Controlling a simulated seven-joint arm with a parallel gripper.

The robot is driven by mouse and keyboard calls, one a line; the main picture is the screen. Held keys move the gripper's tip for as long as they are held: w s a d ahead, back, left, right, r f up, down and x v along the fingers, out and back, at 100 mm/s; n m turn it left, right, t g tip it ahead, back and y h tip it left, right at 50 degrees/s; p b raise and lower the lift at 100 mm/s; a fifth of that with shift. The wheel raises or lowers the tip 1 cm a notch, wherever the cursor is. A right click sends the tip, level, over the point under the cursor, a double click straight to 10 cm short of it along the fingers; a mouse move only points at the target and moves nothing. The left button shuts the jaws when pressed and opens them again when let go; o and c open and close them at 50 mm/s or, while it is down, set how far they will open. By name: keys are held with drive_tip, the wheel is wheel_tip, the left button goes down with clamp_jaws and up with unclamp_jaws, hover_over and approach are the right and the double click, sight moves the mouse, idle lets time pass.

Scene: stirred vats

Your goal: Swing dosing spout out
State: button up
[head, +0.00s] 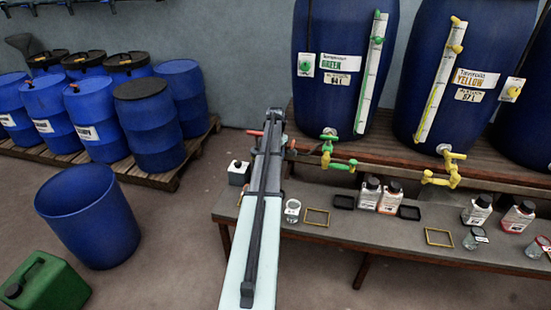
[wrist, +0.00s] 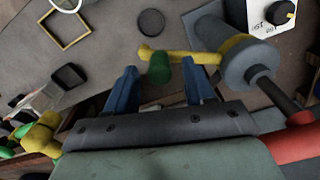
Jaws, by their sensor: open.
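The dosing spout (wrist: 190,57) shows in the wrist view as a yellow tube with a green piece (wrist: 158,70) near its end. It runs right to a thick grey round pivot (wrist: 240,65) with a yellow band. My gripper (wrist: 158,66) is open, its two blue fingers apart. The green piece appears between the fingertips in the picture; I cannot tell whether a finger touches it. In the head view my arm covers the spout and the fingers.
A dark rod with a red end (wrist: 290,148) lies right of the pivot. A white box with a black knob (head: 238,172), a glass jar (head: 292,210) and a yellow frame (head: 317,217) stand on the bench (head: 300,228). A green tap (head: 338,163) hangs under the green-labelled vat (head: 335,100).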

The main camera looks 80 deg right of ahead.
drive_tip(key=shift+f, duration=0.9)
drive_tip(key=shift+c, duration=0.3)
clamp_jaws()
